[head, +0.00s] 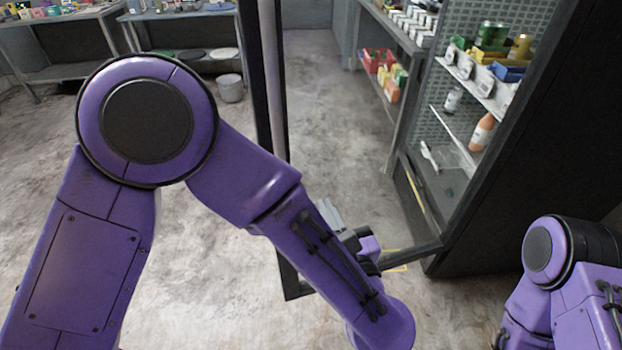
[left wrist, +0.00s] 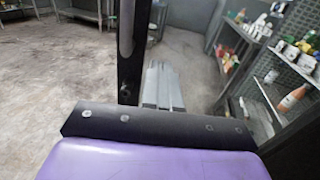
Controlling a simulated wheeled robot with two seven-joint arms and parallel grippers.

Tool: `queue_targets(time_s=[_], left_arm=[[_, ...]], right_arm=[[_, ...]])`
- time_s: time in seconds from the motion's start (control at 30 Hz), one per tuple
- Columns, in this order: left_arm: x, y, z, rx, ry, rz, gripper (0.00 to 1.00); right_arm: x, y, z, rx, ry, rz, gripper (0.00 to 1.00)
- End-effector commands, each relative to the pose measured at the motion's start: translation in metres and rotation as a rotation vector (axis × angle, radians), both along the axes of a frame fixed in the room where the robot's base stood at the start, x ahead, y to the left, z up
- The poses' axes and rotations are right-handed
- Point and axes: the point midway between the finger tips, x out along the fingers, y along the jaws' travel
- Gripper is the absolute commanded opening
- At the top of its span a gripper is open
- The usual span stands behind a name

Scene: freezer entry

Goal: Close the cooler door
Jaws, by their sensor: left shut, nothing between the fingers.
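The cooler door (head: 264,95) stands open, a dark-framed clear panel. Its upright free edge is left of centre in the head view, and its bottom rail (head: 420,252) runs right to the cooler (head: 520,150). In the left wrist view its dark upright (left wrist: 131,50) stands just left of the fingers. My left gripper (head: 332,214) is near the lower part of the door, partly hidden by my forearm. Its fingers (left wrist: 162,88) are together and empty. I cannot tell whether they touch the door. My right arm shows at the lower right; its gripper is out of view.
The cooler's shelves hold bottles (head: 482,131) and cans. A rack (head: 395,45) with boxes stands left of it. Metal tables (head: 185,14) and a grey bucket (head: 230,88) are at the back. The floor (head: 330,100) between is clear.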

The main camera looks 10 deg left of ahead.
Motion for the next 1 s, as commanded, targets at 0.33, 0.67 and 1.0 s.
queue_targets(time_s=[0.33, 0.67, 1.0], left_arm=[[0.058, 0.036, 0.004, 0.001, 0.004, 0.004, 0.00], [0.108, 0.065, 0.002, 0.004, 0.006, 0.001, 0.00], [0.117, 0.070, -0.001, 0.005, 0.004, -0.002, 0.00]], right_arm=[[0.000, 0.000, 0.029, 0.000, 0.000, 0.000, 0.92], [0.000, 0.000, 0.053, 0.000, 0.000, 0.000, 0.92], [0.000, 0.000, 0.054, 0.000, 0.000, 0.000, 0.92]])
